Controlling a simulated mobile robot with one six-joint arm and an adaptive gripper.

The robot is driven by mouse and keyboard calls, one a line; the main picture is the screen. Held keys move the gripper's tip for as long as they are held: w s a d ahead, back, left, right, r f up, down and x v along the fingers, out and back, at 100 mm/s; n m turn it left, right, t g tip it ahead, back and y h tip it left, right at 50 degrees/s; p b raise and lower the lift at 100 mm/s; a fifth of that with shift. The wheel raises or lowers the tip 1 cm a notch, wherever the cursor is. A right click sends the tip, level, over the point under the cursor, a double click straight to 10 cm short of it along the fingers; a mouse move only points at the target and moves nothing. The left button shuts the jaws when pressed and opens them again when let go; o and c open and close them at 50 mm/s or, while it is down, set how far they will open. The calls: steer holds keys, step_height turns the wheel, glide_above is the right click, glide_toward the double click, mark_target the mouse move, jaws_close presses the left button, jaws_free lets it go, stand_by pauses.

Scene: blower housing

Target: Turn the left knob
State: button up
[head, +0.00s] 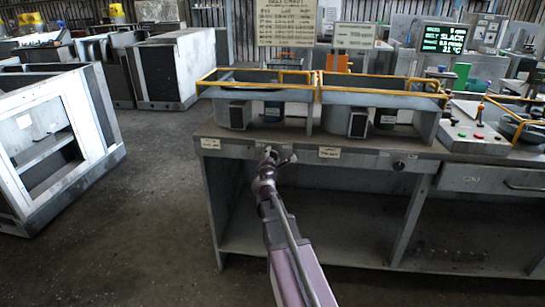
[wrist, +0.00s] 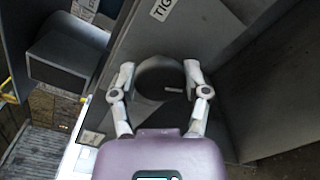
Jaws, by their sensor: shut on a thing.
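The left knob (wrist: 160,76) is a dark, round knob on the bench's front panel, with a short pale mark near its lower right. In the wrist view my gripper (wrist: 159,77) has one finger on each side of it and is shut on it. In the head view my gripper (head: 275,157) is at the front panel and hides the left knob. The right knob (head: 399,165) is small and dark, farther right on the same panel, apart from my gripper.
The grey bench (head: 300,250) has an open space below. Two housings with yellow rails (head: 380,92) stand on top. Pale labels (head: 329,152) sit along the panel. A white-framed cabinet (head: 50,140) stands at the left, with open floor (head: 160,190) between it and the bench.

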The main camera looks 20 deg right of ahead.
steer(key=shift+w, duration=0.1)
steer(key=o, duration=1.2)
steer(key=shift+c, duration=0.2)
steer(key=v, duration=1.2)
